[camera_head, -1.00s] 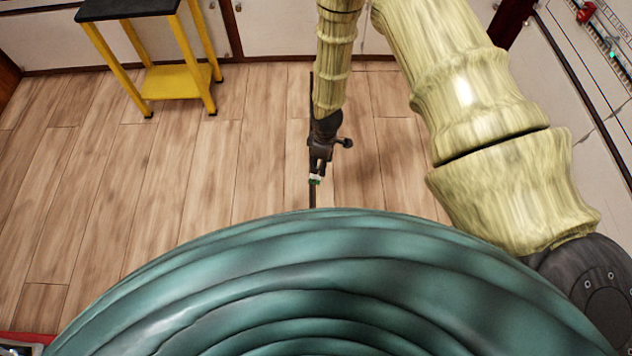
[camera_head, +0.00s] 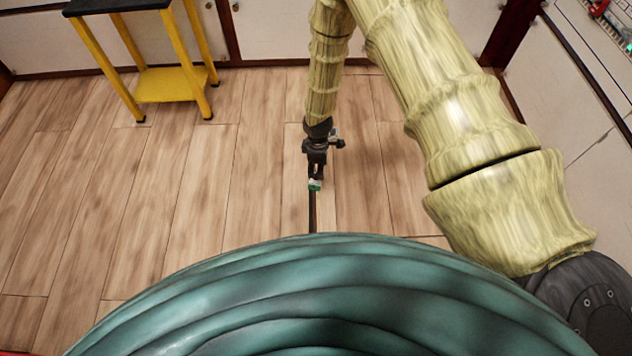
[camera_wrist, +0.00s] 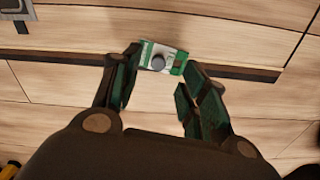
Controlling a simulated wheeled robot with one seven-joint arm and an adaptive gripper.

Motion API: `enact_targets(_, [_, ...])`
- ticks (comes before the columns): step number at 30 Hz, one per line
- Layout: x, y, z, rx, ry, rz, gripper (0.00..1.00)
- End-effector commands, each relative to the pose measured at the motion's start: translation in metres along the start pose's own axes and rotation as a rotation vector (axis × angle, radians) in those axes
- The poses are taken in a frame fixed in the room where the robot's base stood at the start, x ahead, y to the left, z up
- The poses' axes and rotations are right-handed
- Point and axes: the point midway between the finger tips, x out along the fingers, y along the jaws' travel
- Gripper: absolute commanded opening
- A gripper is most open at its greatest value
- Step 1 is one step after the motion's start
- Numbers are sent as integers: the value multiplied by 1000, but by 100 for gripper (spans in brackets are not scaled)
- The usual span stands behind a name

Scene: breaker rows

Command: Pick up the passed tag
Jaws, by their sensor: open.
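The tag (camera_wrist: 163,57) is a small green and white card with a round grey spot on it. In the wrist view it lies at the top centre, between and slightly beyond the tips of my gripper (camera_wrist: 160,72). The left fingertip is very near its left edge; I cannot tell if they touch. The right fingertip is just below its right end. The jaws are open. In the head view the tag (camera_head: 315,185) shows as a tiny green and white patch at the end of my gripper (camera_head: 315,176). Its lettering is too small to read.
A dark strip (camera_wrist: 235,70) runs across the wood surface behind the tag. A yellow stand with a black top (camera_head: 118,5) is at the upper left. White cabinets (camera_head: 285,30) line the back. The wood floor (camera_head: 220,170) left of my gripper is clear.

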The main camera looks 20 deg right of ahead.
Motion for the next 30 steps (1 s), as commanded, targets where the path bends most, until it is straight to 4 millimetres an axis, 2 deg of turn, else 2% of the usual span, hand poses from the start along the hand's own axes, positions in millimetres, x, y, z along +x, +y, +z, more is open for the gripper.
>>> enact_targets(5, [8, 0, -1, 0, 0, 0, 44])
enact_targets(18, [52, 1, -4, 0, 0, 1, 44])
enact_targets(27, [53, 1, -4, 0, 0, 0, 44])
enact_targets(30, [53, 1, -4, 0, 0, 0, 26])
